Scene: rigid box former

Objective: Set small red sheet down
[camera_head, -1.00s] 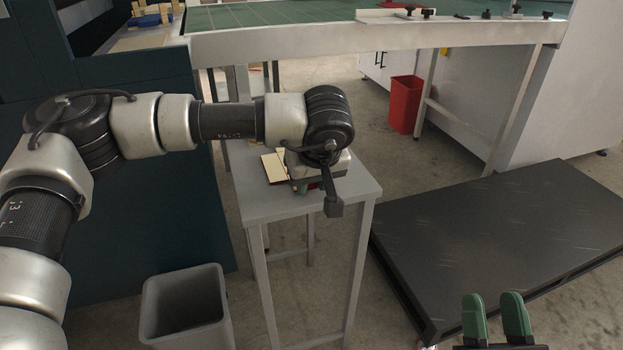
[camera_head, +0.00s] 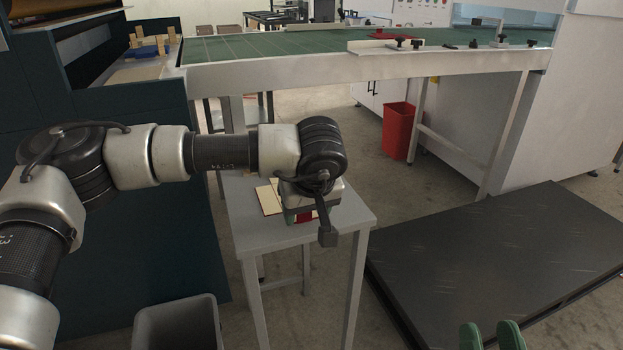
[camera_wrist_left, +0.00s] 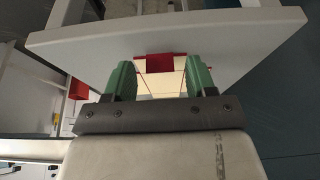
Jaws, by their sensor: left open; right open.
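The small red sheet (camera_wrist_left: 160,65) lies on the small grey table, just beyond the fingertips in the left wrist view. A bit of red (camera_head: 305,217) shows below my left wrist in the head view. My left gripper (camera_wrist_left: 159,72) is open, its green fingers on either side of a cream sheet (camera_wrist_left: 160,84) that borders the red one. In the head view my wrist mostly hides this gripper (camera_head: 303,216). I cannot tell whether a finger touches either sheet. My right gripper (camera_head: 491,335) is open and empty at the bottom edge, partly cut off.
The small grey table (camera_head: 262,236) has bare top around the sheets. The cream sheet's edge (camera_head: 269,200) shows left of my wrist. A grey bin (camera_head: 178,325) stands front left, a dark low platform (camera_head: 500,260) right, a red bin (camera_head: 398,130) behind, and a green-topped conveyor (camera_head: 290,45) at the back.

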